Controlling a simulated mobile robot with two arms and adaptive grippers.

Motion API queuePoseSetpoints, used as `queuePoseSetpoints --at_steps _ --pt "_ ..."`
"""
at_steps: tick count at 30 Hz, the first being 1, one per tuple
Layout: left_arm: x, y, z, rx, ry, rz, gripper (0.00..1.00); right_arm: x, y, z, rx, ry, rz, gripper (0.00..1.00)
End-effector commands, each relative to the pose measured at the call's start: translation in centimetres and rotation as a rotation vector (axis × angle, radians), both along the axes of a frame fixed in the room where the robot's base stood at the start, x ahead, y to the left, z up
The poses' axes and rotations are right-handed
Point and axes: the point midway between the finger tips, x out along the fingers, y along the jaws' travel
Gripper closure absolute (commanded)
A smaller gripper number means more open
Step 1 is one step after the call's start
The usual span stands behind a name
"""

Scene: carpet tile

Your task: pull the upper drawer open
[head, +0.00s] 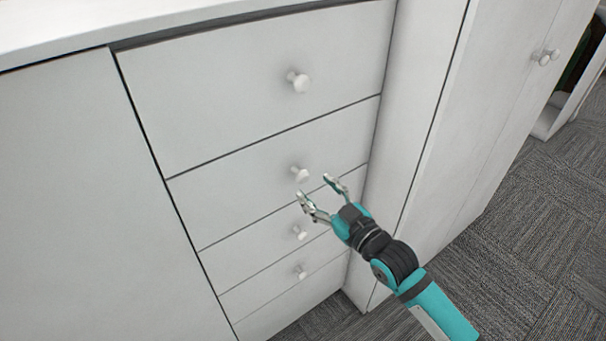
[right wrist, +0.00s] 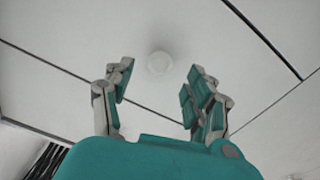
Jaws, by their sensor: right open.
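The upper drawer (head: 230,88) is the top white front in the cabinet, and it is shut. Its round white knob (head: 299,82) stands out clear of my gripper. My right gripper (head: 314,187) is open and empty, lower down, close to the knob of the second drawer (head: 300,174). In the right wrist view, a pale round knob (right wrist: 160,63) shows beyond and between the open fingers (right wrist: 160,78), not gripped. I cannot tell from that view alone which drawer it belongs to. My left gripper is out of view.
Two lower drawers with knobs (head: 299,232) (head: 301,272) are shut below. A plain white panel (head: 80,190) is at left. A tall white cabinet (head: 480,90) stands at right. Grey carpet tile (head: 530,220) is open floor at lower right.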

Motion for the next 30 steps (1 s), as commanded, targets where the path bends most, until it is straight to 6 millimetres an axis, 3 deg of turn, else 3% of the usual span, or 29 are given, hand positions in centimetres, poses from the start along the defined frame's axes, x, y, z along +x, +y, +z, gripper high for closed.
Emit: queuePoseSetpoints --at_steps 3,9,21,30 --pt "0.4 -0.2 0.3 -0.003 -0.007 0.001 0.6 2.0 1.5 0.2 0.001 0.0 0.0 0.43" --pt "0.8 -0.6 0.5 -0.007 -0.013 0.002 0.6 4.1 3.0 0.0 0.001 0.0 0.0 0.43" --pt "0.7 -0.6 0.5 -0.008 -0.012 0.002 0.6 4.8 3.5 0.0 0.001 0.001 0.0 0.43" --pt "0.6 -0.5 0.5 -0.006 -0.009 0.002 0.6 4.8 3.5 0.0 0.001 0.001 0.0 0.8"
